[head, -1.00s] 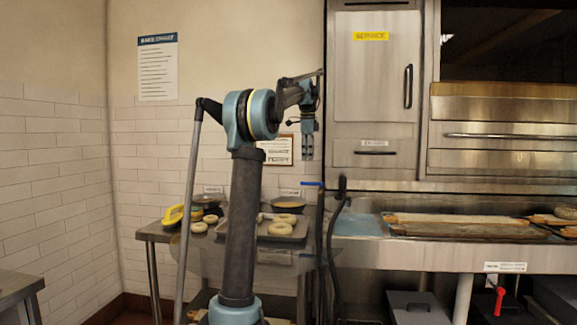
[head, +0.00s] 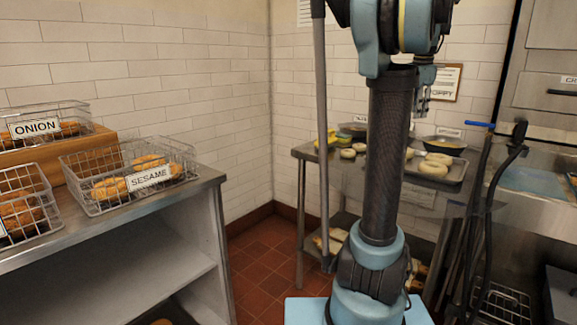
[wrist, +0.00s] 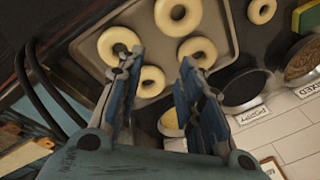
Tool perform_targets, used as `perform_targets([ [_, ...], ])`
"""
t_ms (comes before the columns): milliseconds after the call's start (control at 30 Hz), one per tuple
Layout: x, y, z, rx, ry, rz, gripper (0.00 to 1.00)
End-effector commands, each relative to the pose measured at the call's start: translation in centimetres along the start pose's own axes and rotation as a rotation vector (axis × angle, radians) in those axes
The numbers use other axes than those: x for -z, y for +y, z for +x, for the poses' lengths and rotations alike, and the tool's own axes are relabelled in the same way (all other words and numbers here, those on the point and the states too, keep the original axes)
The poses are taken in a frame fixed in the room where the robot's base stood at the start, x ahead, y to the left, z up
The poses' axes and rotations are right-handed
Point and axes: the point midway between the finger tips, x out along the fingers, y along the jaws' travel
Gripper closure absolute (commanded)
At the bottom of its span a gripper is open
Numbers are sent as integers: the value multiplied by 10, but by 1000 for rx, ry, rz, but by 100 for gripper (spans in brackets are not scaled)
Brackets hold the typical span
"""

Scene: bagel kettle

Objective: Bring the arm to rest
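My arm (head: 388,150) stands upright in the head view, folded at the top, with my gripper (head: 424,95) hanging down on its right side, partly hidden behind the arm. In the wrist view my gripper (wrist: 158,66) points toward a tray of bagels. Its two blue fingers are apart, with nothing held between them. Several pale bagels (wrist: 178,15) lie on the metal tray (wrist: 228,45) beyond the fingers. One bagel (wrist: 151,82) shows between the fingers but appears to lie on the tray.
A steel counter (head: 205,182) at left holds wire baskets labelled ONION (head: 75,110) and SESAME (head: 98,180). The back table carries the bagel tray (head: 459,172) and a dark bowl (head: 445,143). Dark hoses (head: 490,195) hang right of my arm. Red tiled floor (head: 262,255) is open at centre left.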

Motion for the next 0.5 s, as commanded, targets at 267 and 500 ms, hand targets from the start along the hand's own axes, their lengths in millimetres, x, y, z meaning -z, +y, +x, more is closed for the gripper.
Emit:
perform_targets([
  [267, -105, 48, 43, 14, -17, -351, 66],
  [500, -181, 102, 90, 29, -27, -652, 66],
])
